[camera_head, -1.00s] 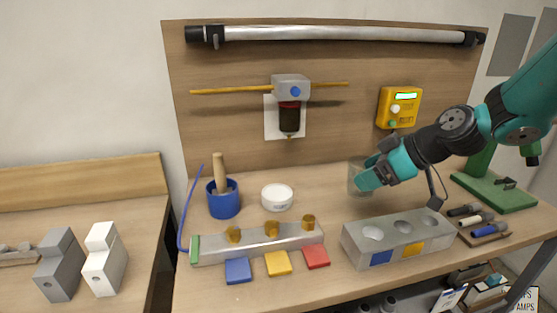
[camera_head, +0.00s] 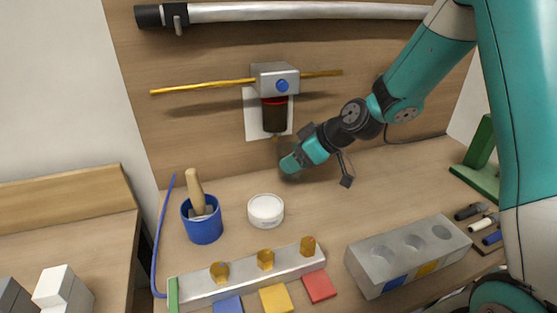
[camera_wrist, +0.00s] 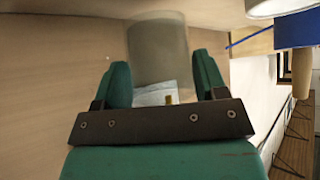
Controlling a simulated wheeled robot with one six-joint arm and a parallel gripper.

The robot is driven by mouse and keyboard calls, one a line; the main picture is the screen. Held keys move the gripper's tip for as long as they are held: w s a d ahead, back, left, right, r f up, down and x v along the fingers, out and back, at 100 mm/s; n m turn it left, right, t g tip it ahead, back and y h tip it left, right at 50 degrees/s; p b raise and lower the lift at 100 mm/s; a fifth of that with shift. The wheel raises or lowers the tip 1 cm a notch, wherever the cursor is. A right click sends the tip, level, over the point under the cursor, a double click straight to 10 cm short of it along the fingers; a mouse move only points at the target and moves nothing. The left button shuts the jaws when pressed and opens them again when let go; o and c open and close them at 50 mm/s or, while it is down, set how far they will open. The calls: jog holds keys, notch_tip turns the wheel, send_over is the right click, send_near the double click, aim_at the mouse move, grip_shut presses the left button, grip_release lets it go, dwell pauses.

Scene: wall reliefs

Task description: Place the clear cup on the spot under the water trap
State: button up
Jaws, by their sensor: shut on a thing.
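The water trap (camera_head: 275,115), a dark vessel with a red rim, hangs under a grey block on the wall board. My gripper (camera_head: 288,164) is just below it and slightly right, close to the board. In the wrist view the clear cup (camera_wrist: 157,45) is between the fingertips of my gripper (camera_wrist: 163,72), which is shut on it. In the head view the cup is faint and mostly hidden, so its exact gap to the trap and table is unclear. The table spot under the trap cannot be made out.
A white round tub (camera_head: 266,211) and a blue pot (camera_head: 203,222) with a wooden handle stand to the left. A grey rack with amber knobs (camera_head: 247,277) and a grey holed block (camera_head: 408,254) lie in front.

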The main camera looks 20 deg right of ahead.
jog(key=x, duration=0.2)
jog(key=p+x, duration=0.1)
jog(key=x, duration=0.2)
jog(key=shift+w+a+r, duration=0.1)
jog(key=shift+a+r, duration=0.05)
jog(key=shift+r, duration=0.15)
jog(key=shift+f, duration=0.1)
jog(key=shift+f, duration=0.1)
jog(key=o, duration=0.7)
